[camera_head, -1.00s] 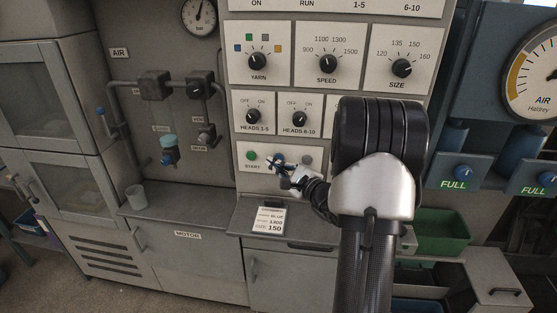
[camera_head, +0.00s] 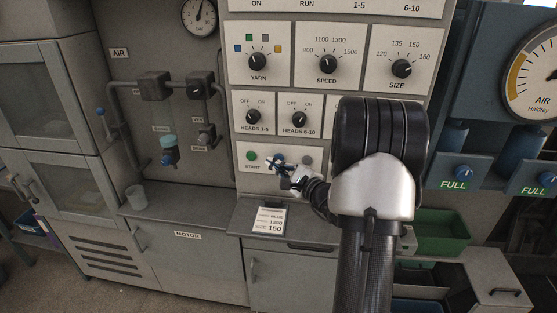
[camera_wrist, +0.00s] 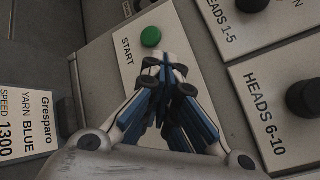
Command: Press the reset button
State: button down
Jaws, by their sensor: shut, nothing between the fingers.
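The lower control panel (camera_head: 243,172) carries a green START button (camera_head: 251,156) and a grey button (camera_head: 307,160) further right. No reset label can be read; my gripper and arm cover part of this panel. My gripper (camera_head: 272,162) is shut and empty, with its tips in front of the panel between the green and grey buttons. A blue spot by the tips could be a button or a finger part. In the wrist view, the shut fingertips (camera_wrist: 168,66) lie just below the green button (camera_wrist: 151,37) and hide the panel behind them. I cannot tell whether they touch it.
Knobs for HEADS 1-5 (camera_head: 253,117) and HEADS 6-10 (camera_head: 299,118) sit just above the button panel. A ledge below holds a paper card (camera_head: 269,221). A cup (camera_head: 135,196) stands on the counter at left. A green bin (camera_head: 441,232) is at lower right.

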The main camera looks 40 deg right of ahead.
dwell(0.4)
jog(key=shift+w+d+b, duration=0.3)
jog(key=shift+d+b, duration=0.05)
jog(key=shift+w+d, duration=0.25)
jog(key=shift+d, duration=0.05)
dwell(0.7)
dwell(0.3)
jog(key=shift+s+a+b, duration=0.55)
jog(key=shift+a+b, duration=0.05)
jog(key=shift+a, duration=0.05)
jog(key=s+a+b, duration=0.2)
jog(key=s+a, duration=0.1)
jog(key=shift+s+a, duration=0.15)
jog(key=shift+a, duration=0.25)
dwell(0.8)
